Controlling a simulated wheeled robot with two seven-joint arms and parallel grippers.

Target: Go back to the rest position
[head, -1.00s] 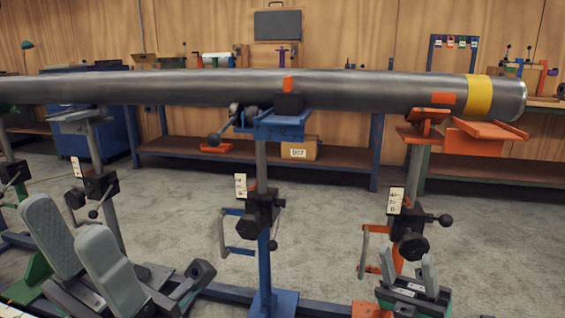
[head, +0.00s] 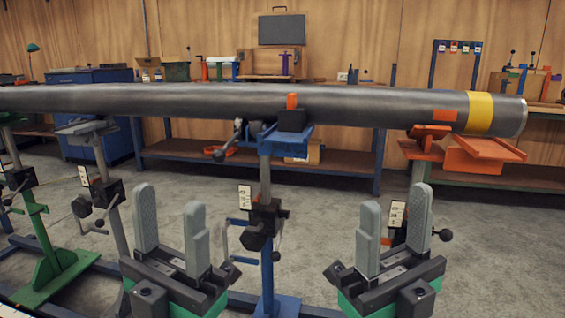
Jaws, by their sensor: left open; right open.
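A long grey steel pipe (head: 370,106) with a yellow band (head: 480,113) near its right end lies across upright stands. My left gripper (head: 170,228) is in the lower left-centre, with grey fingers pointing up and spread apart, empty. My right gripper (head: 393,236) is in the lower right, also with fingers up and apart, empty. Both are nearer to me than the pipe and show below it, not touching it. The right gripper partly hides the orange stand.
A blue stand (head: 266,190), an orange stand (head: 421,155) and a green stand (head: 45,235) have side cranks and knobs. Workbenches line the wooden wall. Grey floor (head: 510,230) is open at the right.

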